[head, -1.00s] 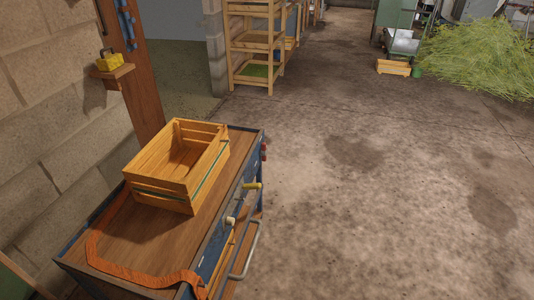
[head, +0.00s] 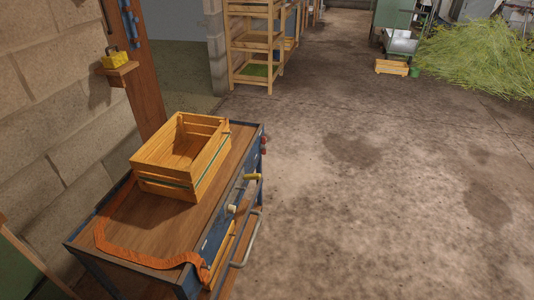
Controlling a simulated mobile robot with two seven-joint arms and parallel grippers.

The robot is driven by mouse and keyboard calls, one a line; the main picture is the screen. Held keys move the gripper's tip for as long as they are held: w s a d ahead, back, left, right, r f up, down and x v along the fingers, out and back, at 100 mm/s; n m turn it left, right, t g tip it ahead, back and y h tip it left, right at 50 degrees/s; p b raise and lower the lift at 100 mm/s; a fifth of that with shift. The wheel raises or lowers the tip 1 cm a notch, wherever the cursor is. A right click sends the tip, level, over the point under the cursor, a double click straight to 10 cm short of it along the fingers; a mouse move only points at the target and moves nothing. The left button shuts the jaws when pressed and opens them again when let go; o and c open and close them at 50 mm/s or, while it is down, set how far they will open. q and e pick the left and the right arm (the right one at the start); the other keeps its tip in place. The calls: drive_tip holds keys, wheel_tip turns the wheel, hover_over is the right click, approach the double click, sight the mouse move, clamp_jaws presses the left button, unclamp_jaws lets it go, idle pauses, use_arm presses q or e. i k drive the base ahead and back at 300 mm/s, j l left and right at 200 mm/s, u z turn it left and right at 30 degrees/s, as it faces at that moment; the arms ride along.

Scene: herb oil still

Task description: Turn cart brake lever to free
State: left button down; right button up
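A cart (head: 150,233) with a wooden top and blue metal frame stands at the lower left, beside the block wall. A lever with a yellow grip (head: 251,177) sticks out from the cart's right side. A pale, whitish knob (head: 231,209) sits nearer on the same side. I cannot tell for certain which of these is the brake lever, or how it is set. Neither of my grippers is in view.
A slatted wooden crate (head: 168,185) stands on the cart top, with an orange strap (head: 140,261) lying around it. A grey handle bar (head: 247,240) juts from the cart's right side. Open concrete floor (head: 370,210) lies to the right. A wooden rack (head: 252,45) stands behind.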

sight(263, 147)
drive_tip(key=k, duration=0.5)
drive_tip(key=u, duration=1.35)
drive_tip(key=i+l, duration=0.1)
drive_tip(key=l, duration=0.35)
drive_tip(key=i+l, duration=0.15)
drive_tip(key=l, duration=0.25)
drive_tip(key=i+l, duration=0.1)
drive_tip(key=l, duration=0.35)
drive_tip(key=i+l, duration=0.1)
drive_tip(key=l, duration=0.35)
drive_tip(key=i+l, duration=0.15)
drive_tip(key=l, duration=0.3)
drive_tip(key=i+l, duration=0.1)
drive_tip(key=l, duration=0.3)
drive_tip(key=i+l, duration=0.1)
drive_tip(key=l, duration=0.35)
drive_tip(key=i+l, duration=0.15)
drive_tip(key=l, duration=0.3)
